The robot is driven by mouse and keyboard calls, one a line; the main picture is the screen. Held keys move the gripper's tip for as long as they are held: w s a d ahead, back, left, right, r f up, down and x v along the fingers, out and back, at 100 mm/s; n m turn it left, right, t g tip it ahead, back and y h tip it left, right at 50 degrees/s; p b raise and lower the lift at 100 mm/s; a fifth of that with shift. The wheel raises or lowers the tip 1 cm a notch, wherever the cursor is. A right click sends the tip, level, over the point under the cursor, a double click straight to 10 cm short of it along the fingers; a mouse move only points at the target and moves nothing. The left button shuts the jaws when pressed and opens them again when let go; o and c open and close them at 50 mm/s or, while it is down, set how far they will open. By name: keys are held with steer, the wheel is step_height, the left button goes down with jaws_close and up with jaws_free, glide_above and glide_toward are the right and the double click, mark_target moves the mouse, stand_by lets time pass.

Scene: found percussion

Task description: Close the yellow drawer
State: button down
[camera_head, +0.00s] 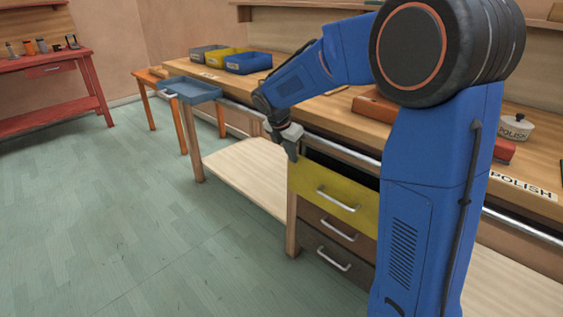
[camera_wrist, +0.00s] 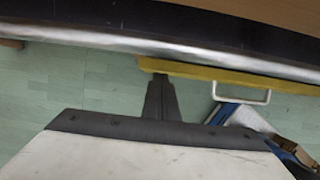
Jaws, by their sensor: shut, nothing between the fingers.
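The yellow drawer (camera_head: 335,196) is the top drawer of a unit under the workbench. Its front stands a little out from the unit, with a dark gap above it in the head view. In the wrist view, its top edge (camera_wrist: 225,76) runs just beyond the bench's metal rail, and its silver handle (camera_wrist: 241,97) sticks out. My gripper (camera_head: 293,155) is shut and empty at the upper left corner of the drawer front. In the wrist view the closed fingers (camera_wrist: 160,80) meet the drawer's left end; I cannot tell whether they touch it.
Two brown drawers (camera_head: 333,228) below look shut. A metal rail (camera_head: 340,148) runs along the workbench's front edge. Grey, yellow and blue bins (camera_head: 248,62) stand on the bench. The green floor (camera_head: 120,220) to the left is clear.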

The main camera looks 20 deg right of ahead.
steer(key=shift+w+d, duration=0.4)
steer(key=shift+d, duration=0.35)
steer(key=shift+a, duration=0.1)
